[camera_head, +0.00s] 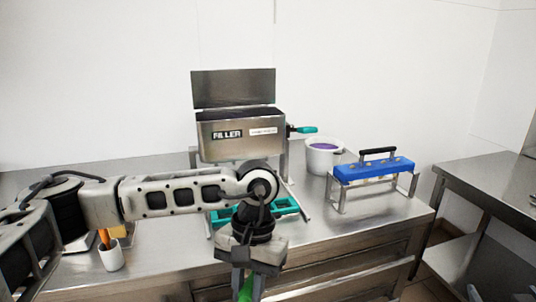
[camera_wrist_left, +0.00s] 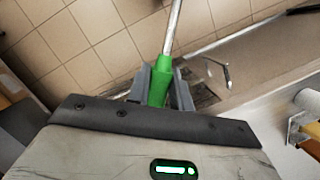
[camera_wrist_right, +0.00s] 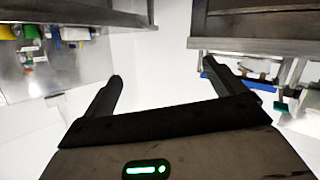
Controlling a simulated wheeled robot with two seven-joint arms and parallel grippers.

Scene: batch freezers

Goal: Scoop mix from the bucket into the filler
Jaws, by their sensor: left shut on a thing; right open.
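The filler (camera_head: 225,146) is a labelled steel hopper at the back of the counter, with its lid raised and a teal handle on its right. The white bucket (camera_head: 321,164) with purple mix (camera_head: 323,146) stands right of it. My left gripper (camera_head: 246,287) hangs in front of the counter, below and in front of the filler, shut on a green handle (camera_wrist_left: 157,88) with a metal rod (camera_wrist_left: 174,28). The tool's far end is out of view.
A blue mould (camera_head: 375,171) with a black handle sits on a metal stand right of the bucket. A teal tray (camera_head: 284,208) lies under the filler, partly behind my left arm. A white cup (camera_head: 112,256) stands front left. Another steel table (camera_head: 490,180) is at right.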

